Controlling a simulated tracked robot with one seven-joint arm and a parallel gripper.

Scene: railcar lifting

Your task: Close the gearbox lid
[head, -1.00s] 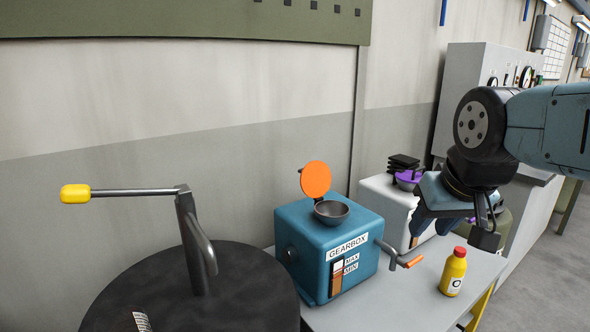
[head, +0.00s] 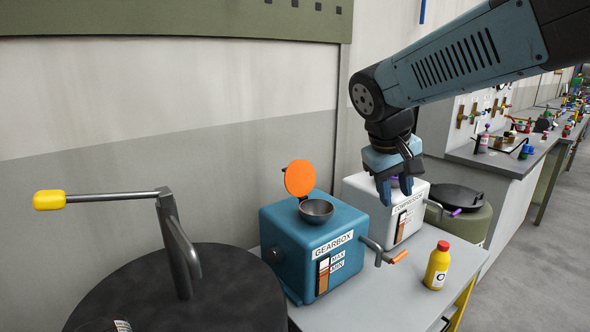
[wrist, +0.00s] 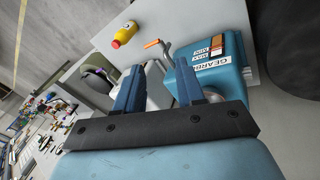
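The blue gearbox (head: 290,245) stands on the grey table, its label and level gauge facing the front. Its round orange lid (head: 299,178) stands open, upright behind the grey metal filler bowl (head: 315,210) on top. My gripper (head: 394,196) hangs to the right of the gearbox, above and in front of the white compressor box, fingers pointing down. It is open and empty, with a clear gap between the fingers. In the wrist view the gearbox (wrist: 238,62) is right of my gripper (wrist: 160,75), and the lid cannot be made out there.
The white compressor box (head: 357,192) is right of the gearbox. A yellow bottle with a red cap (head: 437,265) stands at the table's front right. The gearbox's orange-handled crank (head: 388,256) sticks out to the right. A dark drum with a yellow-tipped lever (head: 170,250) is on the left.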

